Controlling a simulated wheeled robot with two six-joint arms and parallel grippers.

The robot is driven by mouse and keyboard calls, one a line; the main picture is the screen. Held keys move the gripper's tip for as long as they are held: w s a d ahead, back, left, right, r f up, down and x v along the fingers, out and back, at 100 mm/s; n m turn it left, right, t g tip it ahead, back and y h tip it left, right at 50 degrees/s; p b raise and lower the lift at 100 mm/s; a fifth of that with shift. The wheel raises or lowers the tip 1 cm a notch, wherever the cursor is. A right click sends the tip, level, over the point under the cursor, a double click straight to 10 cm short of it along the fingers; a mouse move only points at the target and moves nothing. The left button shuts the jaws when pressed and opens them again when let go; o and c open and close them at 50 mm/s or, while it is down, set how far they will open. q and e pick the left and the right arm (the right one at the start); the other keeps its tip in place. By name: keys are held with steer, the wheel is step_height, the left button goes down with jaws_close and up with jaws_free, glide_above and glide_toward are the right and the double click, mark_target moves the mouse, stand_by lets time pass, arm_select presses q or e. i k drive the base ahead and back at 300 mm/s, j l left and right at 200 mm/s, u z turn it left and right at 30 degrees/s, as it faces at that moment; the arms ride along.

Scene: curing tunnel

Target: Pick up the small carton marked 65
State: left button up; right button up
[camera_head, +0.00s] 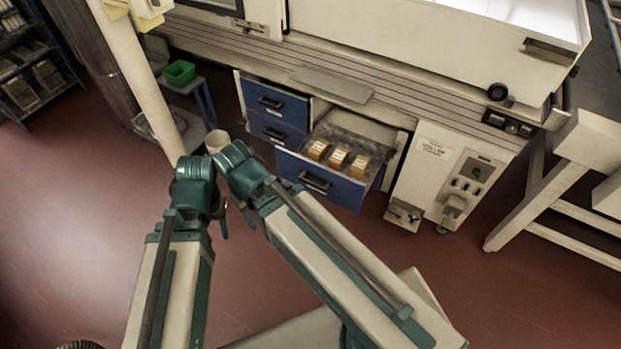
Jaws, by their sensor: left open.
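Three small orange-brown cartons with pale tops stand in a row in the open blue-fronted drawer (318,181): a left carton (318,149), a middle carton (337,158) and a right carton (358,166). Their markings are too small to read, so I cannot tell which is 65. My left gripper (235,222) shows only in part, as thin teal fingertips between my two arms. It is open and apart from the cartons, left of the drawer. My right gripper cannot be made out; my arm links hide that area.
Two shut blue drawers (276,102) sit left of and above the open one. A control panel (469,184) stands right of it. A green bin (180,72) rests on a small stand at the back left. A white frame (560,190) stands right. The red floor before the drawer is clear.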

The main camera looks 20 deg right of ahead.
mark_target(336, 160)
steer(key=i+l, duration=0.15)
steer(key=l, duration=0.3)
steer(key=i+l+z, duration=0.1)
steer(key=l, duration=0.3)
steer(key=i+l, duration=0.3)
steer(key=i+l+z, duration=0.1)
steer(key=l, duration=0.45)
steer(key=i+l, duration=0.3)
steer(key=k+l+z, duration=0.05)
steer(key=l, duration=0.05)
